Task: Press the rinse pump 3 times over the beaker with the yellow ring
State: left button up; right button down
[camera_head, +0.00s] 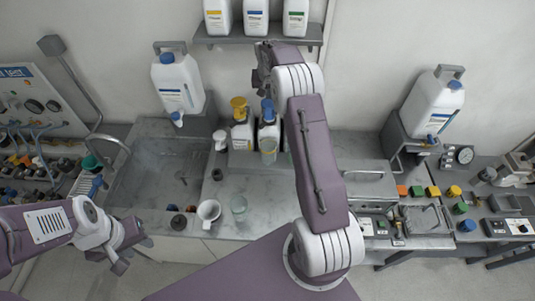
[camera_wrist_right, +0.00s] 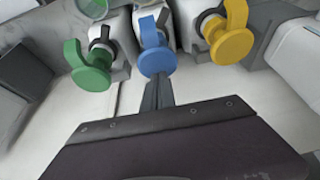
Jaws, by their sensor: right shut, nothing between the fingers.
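Three pump bottles stand in a row at the back of the counter. In the right wrist view their pump heads are green (camera_wrist_right: 88,65), blue (camera_wrist_right: 156,52) and yellow (camera_wrist_right: 231,42). The head view shows the yellow pump (camera_head: 239,108) and the blue pump (camera_head: 268,110); my right arm hides most of the third bottle. I cannot read which is rinse. My left gripper (camera_head: 134,256) is open and empty at the lower left.
A sink (camera_head: 160,175) lies left. A large white canister (camera_head: 178,85) stands behind it. A shelf (camera_head: 258,38) with white bottles hangs above the pumps.

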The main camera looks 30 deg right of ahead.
aim_at(269, 103)
jog(key=shift+f, duration=0.15)
dwell(0.5)
jog(key=shift+s+f+b, duration=0.15)
jog(key=shift+f+b, duration=1.35)
jog(key=shift+f, duration=0.7)
jog(key=shift+r, duration=0.1)
notch_tip(269, 103, up, 3)
jog(key=p, duration=0.2)
jog(key=shift+r+p, duration=0.1)
jog(key=shift+p, duration=0.3)
jog(key=shift+r+p, duration=0.4)
jog(key=shift+r, duration=0.15)
jog(key=shift+f, duration=0.1)
